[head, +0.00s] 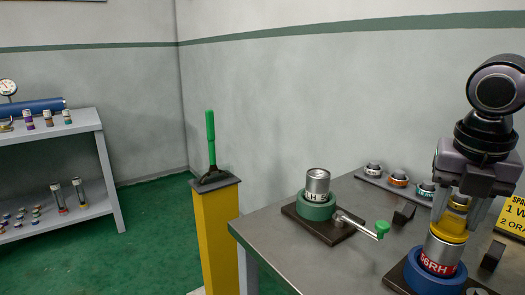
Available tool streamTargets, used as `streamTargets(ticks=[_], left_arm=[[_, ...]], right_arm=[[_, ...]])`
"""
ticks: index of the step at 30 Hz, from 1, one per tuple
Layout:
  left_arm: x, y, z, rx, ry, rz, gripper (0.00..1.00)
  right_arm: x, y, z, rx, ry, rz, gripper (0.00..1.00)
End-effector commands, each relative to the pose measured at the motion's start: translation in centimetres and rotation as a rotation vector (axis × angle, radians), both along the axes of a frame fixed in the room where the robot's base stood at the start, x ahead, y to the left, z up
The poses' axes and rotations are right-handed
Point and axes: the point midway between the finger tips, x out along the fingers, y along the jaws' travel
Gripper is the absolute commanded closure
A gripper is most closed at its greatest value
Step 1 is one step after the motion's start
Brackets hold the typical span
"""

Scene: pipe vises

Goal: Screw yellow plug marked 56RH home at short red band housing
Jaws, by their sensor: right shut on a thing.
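A metal housing with a red band (438,262) stands upright in a blue round vise (421,284) on the table at the lower right. White lettering on the band ends in "6RH"; its first character is hard to read. A yellow plug (447,229) sits at the top of this housing, in line with it. How deep it sits I cannot tell. My right gripper (458,206) points down from above and is shut on the yellow plug. No marking on the plug is readable. My left gripper is not in view.
A tray of capped parts (397,181) lies behind. A yellow sign (512,217) stands at right. A yellow pedestal (216,235) and shelf (75,128) are left.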

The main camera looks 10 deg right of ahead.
Motion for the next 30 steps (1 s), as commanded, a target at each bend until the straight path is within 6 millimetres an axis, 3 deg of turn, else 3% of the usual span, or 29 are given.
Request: streamTargets(ticks=[11,18,21,30], left_arm=[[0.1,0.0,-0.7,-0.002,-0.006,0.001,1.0],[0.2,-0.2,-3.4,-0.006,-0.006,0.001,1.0],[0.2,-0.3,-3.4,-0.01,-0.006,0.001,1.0],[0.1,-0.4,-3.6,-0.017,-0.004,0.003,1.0]], right_arm=[[0.0,0.0,-0.2,-0.002,0.002,-0.034,0.96],[0.1,0.0,-0.6,-0.009,0.0,-0.312,1.0],[0.1,0.0,-0.4,-0.005,0.001,-0.401,1.0],[0.1,-0.1,-0.5,-0.006,-0.001,-0.442,1.0]])
